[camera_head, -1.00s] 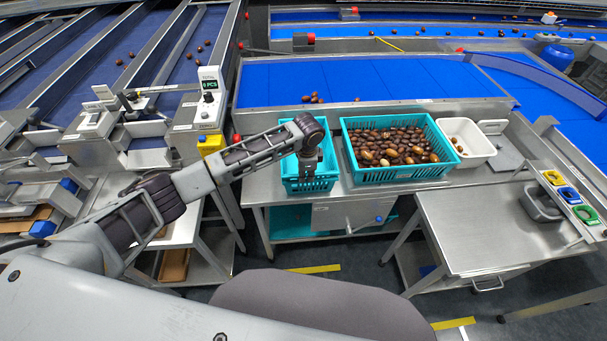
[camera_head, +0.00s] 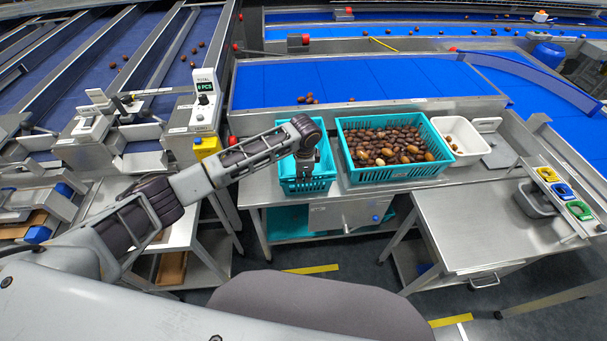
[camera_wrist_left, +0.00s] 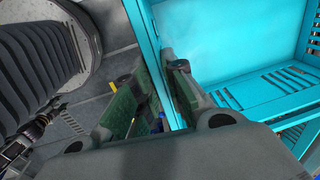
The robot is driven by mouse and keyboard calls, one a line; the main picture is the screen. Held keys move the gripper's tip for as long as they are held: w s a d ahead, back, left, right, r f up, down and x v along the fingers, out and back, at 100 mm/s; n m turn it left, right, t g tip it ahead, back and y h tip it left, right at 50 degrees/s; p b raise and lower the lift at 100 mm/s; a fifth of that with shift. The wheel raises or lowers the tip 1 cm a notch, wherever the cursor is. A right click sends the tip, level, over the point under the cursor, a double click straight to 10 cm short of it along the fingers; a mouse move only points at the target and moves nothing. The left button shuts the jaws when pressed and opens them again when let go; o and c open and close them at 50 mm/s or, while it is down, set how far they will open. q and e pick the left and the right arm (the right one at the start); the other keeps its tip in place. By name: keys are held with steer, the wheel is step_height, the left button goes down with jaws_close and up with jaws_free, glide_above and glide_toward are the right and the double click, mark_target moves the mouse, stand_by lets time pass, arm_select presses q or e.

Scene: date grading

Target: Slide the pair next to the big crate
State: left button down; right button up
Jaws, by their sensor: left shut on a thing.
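A small teal crate (camera_head: 306,187) stands on the steel table, just left of the big teal crate (camera_head: 405,173), which is full of brown dates. A narrow gap appears between them. I cannot tell whether the small one is two crates stacked. My left gripper (camera_head: 306,163) reaches down onto the small crate's near wall. In the left wrist view, the fingers (camera_wrist_left: 152,76) are shut on the rim, one on each side of the wall. The crate's inside (camera_wrist_left: 240,45) looks empty where it shows. My right gripper is not in view.
A white tub (camera_head: 462,150) with a few dates stands right of the big crate. A blue belt (camera_head: 370,80) with a steel edge runs behind the crates. A counter reading PCS (camera_head: 205,88) stands to the left.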

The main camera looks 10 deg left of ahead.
arm_select(q)
steer(key=shift+p, duration=0.3)
stand_by(0.5)
steer(key=c, duration=1.4)
jaws_free()
steer(key=shift+o, duration=0.4)
steer(key=o, duration=0.3)
steer(key=shift+o, duration=0.2)
steer(key=shift+r+p, duration=1.4)
steer(key=shift+p, duration=0.1)
steer(key=shift+r, duration=2.6)
